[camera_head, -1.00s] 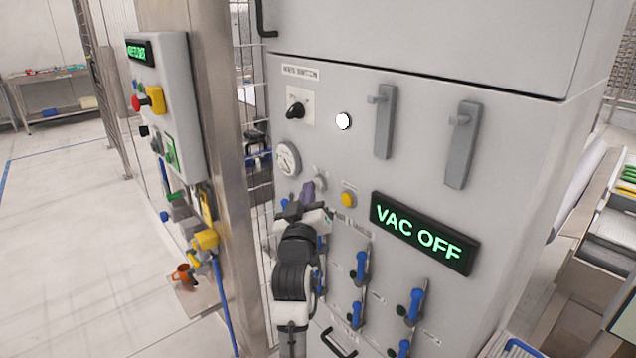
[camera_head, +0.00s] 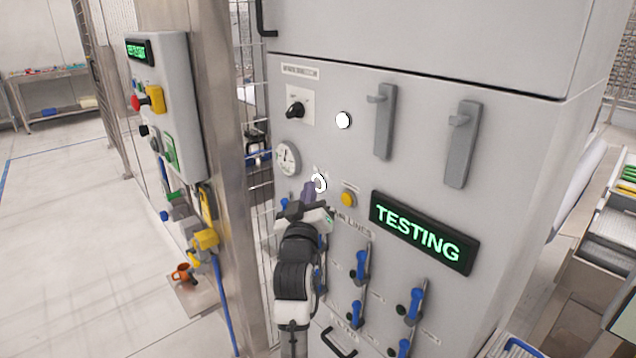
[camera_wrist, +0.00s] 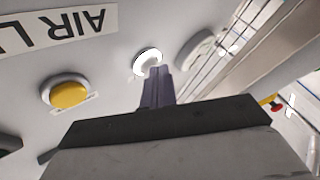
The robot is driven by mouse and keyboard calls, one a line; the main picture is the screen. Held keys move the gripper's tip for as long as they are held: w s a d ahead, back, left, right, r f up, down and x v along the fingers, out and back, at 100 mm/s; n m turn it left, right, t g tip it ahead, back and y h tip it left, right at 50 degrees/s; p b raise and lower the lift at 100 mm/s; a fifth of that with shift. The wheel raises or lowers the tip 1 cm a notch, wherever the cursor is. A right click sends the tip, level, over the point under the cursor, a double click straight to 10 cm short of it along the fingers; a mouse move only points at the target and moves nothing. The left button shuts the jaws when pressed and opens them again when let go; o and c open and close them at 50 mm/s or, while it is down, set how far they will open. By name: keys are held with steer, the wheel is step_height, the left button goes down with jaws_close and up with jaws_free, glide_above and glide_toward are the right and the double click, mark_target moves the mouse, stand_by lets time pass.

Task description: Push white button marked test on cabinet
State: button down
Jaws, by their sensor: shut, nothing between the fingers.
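The grey cabinet (camera_head: 420,110) fills the right half of the head view. A small round white button (camera_head: 319,183) on its front is lit; it also shows in the wrist view (camera_wrist: 148,60). Its label is too small to read. My gripper (camera_head: 309,190) is shut and empty, with its purple-grey fingertips at the button. In the wrist view the fingertips (camera_wrist: 156,72) overlap the button's lower edge; I cannot tell whether they touch it. The cabinet's display (camera_head: 420,233) reads TESTING in green.
A yellow button (camera_head: 348,196) sits just right of the white one. A round gauge (camera_head: 287,158), a black knob (camera_head: 296,109) and another white round light (camera_head: 344,120) are above. Blue-handled valves (camera_head: 361,265) are below. A steel post (camera_head: 222,150) stands close on the left.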

steer(key=s+a+b, duration=0.1)
steer(key=s+a, duration=0.2)
steer(key=a, duration=0.2)
steer(key=shift+s+b, duration=0.3)
steer(key=shift+b, duration=0.05)
stand_by(7.2)
